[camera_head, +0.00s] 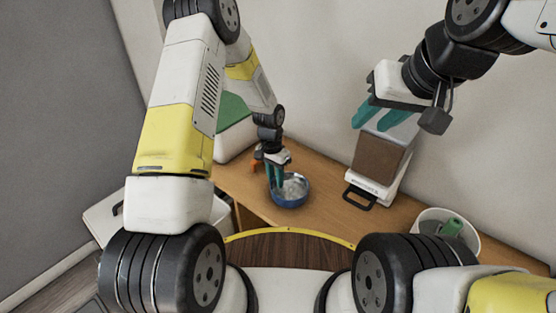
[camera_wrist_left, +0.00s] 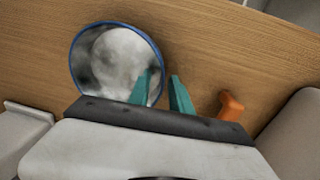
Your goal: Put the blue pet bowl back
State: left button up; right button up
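The blue pet bowl (camera_head: 294,198) stands on the wooden counter near its front edge, with a blue rim and a mottled white-grey inside. It also shows in the left wrist view (camera_wrist_left: 111,60). My left gripper (camera_head: 275,186) reaches down at the bowl's left side. In the left wrist view its teal fingertips (camera_wrist_left: 162,75) stand apart, one over the bowl's inside and one outside, with the rim between them. Contact with the rim cannot be told. My right gripper (camera_head: 377,122) is open and empty, raised in front of a white and brown box.
A white box with a brown panel and black handle (camera_head: 378,170) stands right on the wooden counter (camera_head: 328,190). A white bucket (camera_head: 446,226) with a green item is further right. A small orange object (camera_wrist_left: 231,106) lies beside my left gripper. A green-and-white container (camera_head: 233,125) stands behind my left arm.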

pick_arm(q)
jog(key=s+a+r+n+t, duration=0.1)
jog(key=s+a+r, duration=0.1)
jog(key=r, duration=0.8)
jog(key=s+a+r+n+t, duration=0.1)
jog(key=s+a+r, duration=0.1)
jog(key=r, duration=0.8)
jog(key=s+a+r+n+t, duration=0.1)
jog(key=s+a+r, duration=0.1)
jog(key=r, duration=0.8)
jog(key=s+a+r+n+t, duration=0.1)
jog(key=s+r, duration=0.3)
jog(key=s, duration=0.4)
jog(key=s+a+r+n+t+h, duration=0.1)
jog(key=s+a+r+n+t, duration=0.1)
jog(key=s+r, duration=0.3)
jog(key=s, duration=0.4)
jog(key=shift+a+n+t, duration=0.15)
jog(key=shift+n+t, duration=0.15)
jog(key=shift+t, duration=0.1)
jog(key=shift+s+a+r, duration=0.1)
